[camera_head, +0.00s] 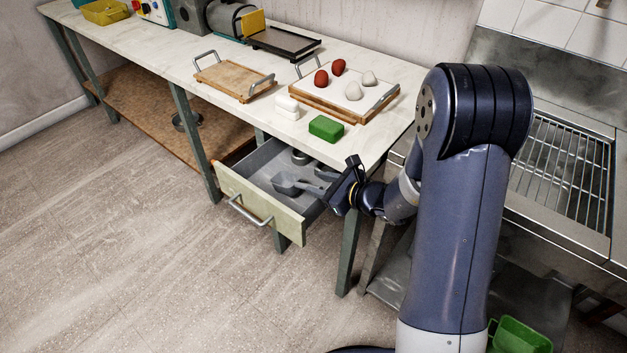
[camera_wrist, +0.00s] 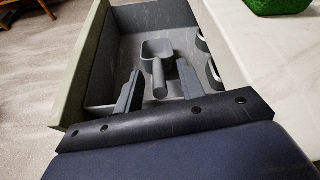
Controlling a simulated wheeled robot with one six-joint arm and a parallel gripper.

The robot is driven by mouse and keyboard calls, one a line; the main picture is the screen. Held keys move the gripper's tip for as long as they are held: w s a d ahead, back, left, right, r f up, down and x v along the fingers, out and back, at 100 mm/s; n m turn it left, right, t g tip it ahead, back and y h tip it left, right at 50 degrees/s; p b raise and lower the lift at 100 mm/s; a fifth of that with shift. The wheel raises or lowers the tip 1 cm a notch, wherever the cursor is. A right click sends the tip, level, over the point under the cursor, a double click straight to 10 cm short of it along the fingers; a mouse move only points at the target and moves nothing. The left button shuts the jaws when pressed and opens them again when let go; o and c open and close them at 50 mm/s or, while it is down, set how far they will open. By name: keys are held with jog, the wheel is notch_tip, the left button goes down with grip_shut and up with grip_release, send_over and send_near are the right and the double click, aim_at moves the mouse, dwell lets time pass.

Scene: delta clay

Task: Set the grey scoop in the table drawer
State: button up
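The grey scoop (camera_head: 285,182) lies inside the open table drawer (camera_head: 262,212), seemingly on its floor. In the wrist view the scoop (camera_wrist: 157,48) has its bowl away from me and its handle towards me. My gripper (camera_head: 335,188) is at the drawer's right side. In the wrist view its two fingers are spread apart, one on each side of the handle's end, with visible gaps, so my gripper (camera_wrist: 159,82) is open and empty. The drawer's front panel (camera_wrist: 82,65) is on the left in the wrist view.
Round metal items (camera_wrist: 212,72) lie along the drawer's right side. On the worktop above are a green block (camera_head: 326,128), white blocks (camera_head: 287,107), a wooden tray (camera_head: 235,78) and a tray (camera_head: 318,100) with red and pale lumps. Floor left of the drawer is clear.

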jog(key=v, duration=0.9)
jog(key=b, duration=0.1)
send_near(301, 182)
jog(key=x, duration=0.5)
jog(key=shift+w+a+r, duration=0.1)
jog(key=shift+r, duration=0.15)
jog(key=shift+f+b, duration=0.3)
jog(key=shift+b, duration=0.2)
jog(key=shift+r+p, duration=0.35)
jog(key=shift+p, duration=0.1)
jog(key=shift+f, duration=0.1)
